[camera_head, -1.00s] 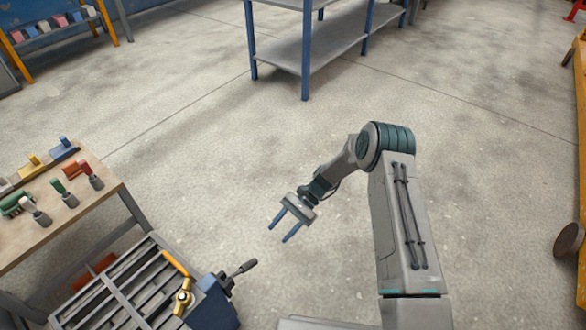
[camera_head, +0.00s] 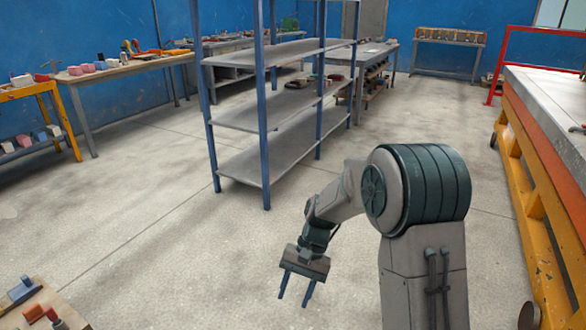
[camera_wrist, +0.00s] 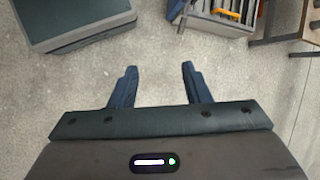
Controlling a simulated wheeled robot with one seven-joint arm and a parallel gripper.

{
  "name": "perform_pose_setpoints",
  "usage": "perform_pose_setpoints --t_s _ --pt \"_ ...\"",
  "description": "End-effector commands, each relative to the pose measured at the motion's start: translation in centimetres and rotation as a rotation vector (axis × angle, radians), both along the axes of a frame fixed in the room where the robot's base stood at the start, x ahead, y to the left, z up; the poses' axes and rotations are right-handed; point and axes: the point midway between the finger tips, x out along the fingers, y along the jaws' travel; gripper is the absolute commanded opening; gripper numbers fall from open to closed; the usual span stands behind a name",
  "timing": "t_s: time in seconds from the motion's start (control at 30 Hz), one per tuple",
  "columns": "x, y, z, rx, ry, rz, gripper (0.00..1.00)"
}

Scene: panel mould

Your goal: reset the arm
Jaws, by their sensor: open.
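My gripper (camera_head: 296,291) hangs from my bent arm in the head view, fingers pointing down over bare concrete floor. Its two dark blue fingers are apart with nothing between them.
A blue-post metal shelf (camera_head: 262,180) stands ahead on the floor. A yellow-framed bench (camera_head: 540,165) runs along the right. A worktable corner with small tools (camera_head: 40,312) is at the lower left. A slatted metal unit (camera_wrist: 222,18) shows in the wrist view.

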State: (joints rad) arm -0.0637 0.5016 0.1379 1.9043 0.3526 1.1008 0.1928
Motion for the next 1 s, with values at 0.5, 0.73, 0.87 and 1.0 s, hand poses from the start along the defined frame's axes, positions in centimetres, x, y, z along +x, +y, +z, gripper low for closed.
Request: perform_pose_setpoints --t_s 0.5,0.73,0.87,1.0 --pt "-7.5 -8.7 21.8 -0.165 -0.378 0.092 0.43" --pt "-11.8 -11.9 28.6 -0.236 -0.531 0.125 0.43" --pt "-13.9 -13.2 31.2 -0.270 -0.600 0.142 0.43" --pt "-15.4 -14.1 32.5 -0.295 -0.648 0.153 0.43"
